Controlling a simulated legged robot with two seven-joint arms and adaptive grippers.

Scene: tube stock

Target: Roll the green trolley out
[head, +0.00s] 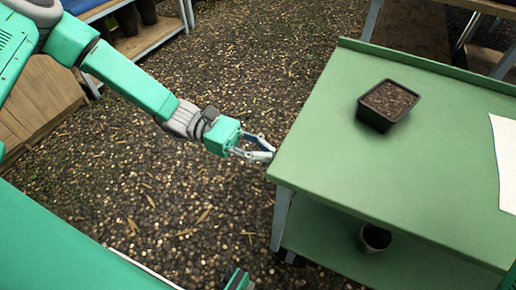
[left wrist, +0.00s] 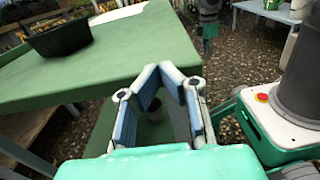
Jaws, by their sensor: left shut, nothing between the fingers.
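The green trolley (head: 330,170) stands on the right in the head view, with a flat top with a raised back edge and a lower shelf (head: 325,232). My left gripper (head: 272,152) is shut with nothing in it. Its fingertips are at the left edge of the trolley top; I cannot tell whether they touch it. In the left wrist view the trolley top (left wrist: 130,50) fills the upper left, and the shut fingers (left wrist: 165,70) show in front of its edge. My right gripper cannot be made out.
A black square pot of soil (head: 388,103) and a white sheet (head: 505,150) lie on the trolley top. A small dark pot (head: 375,238) stands on its lower shelf. Other benches stand at the back. The gravel floor (head: 230,75) left of the trolley is clear.

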